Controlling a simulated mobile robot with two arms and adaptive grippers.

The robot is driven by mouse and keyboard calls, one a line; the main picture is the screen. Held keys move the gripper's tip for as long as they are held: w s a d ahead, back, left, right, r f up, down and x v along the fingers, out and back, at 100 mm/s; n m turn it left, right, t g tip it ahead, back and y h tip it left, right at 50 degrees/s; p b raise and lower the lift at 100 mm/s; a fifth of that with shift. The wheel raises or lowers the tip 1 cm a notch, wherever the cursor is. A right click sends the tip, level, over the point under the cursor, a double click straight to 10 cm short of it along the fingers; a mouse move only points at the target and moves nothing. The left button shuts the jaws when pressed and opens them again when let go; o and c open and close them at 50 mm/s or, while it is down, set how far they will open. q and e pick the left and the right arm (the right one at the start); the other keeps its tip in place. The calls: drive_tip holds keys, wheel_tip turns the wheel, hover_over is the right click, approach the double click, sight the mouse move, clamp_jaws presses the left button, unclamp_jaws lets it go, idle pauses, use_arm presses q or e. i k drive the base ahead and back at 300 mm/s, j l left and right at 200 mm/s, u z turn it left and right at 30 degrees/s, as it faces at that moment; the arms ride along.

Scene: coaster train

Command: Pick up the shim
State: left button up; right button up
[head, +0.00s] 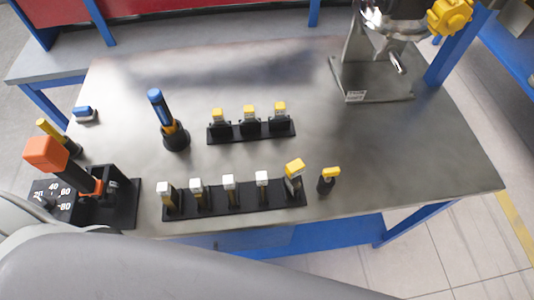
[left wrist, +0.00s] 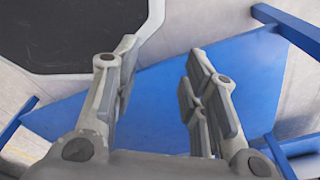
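No piece is clearly marked as the shim, and I cannot tell which one it is. In the head view, a front black rack (head: 235,197) holds several upright pieces with white tops and a taller yellow-topped piece (head: 294,174) at its right end. A separate yellow-topped piece (head: 328,178) stands just right of this rack. A rear black rack (head: 250,130) holds three yellow-topped pieces. My left gripper (left wrist: 160,70) is open and empty in the left wrist view, with a blue surface behind its fingers. It does not show in the head view. My right gripper is not in view.
On the metal table (head: 420,150) stand a blue-handled tool in a round holder (head: 175,138), an orange-topped tool (head: 47,153) in a black stand, and a small blue block (head: 84,113). A machine with a metal base (head: 372,85) is at the back right. The table's right side is clear.

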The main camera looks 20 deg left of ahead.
sight(261, 178)
drive_tip(key=k+u, duration=0.35)
drive_tip(key=k+j+u, duration=0.1)
drive_tip(key=u, duration=0.3)
drive_tip(key=k, duration=0.1)
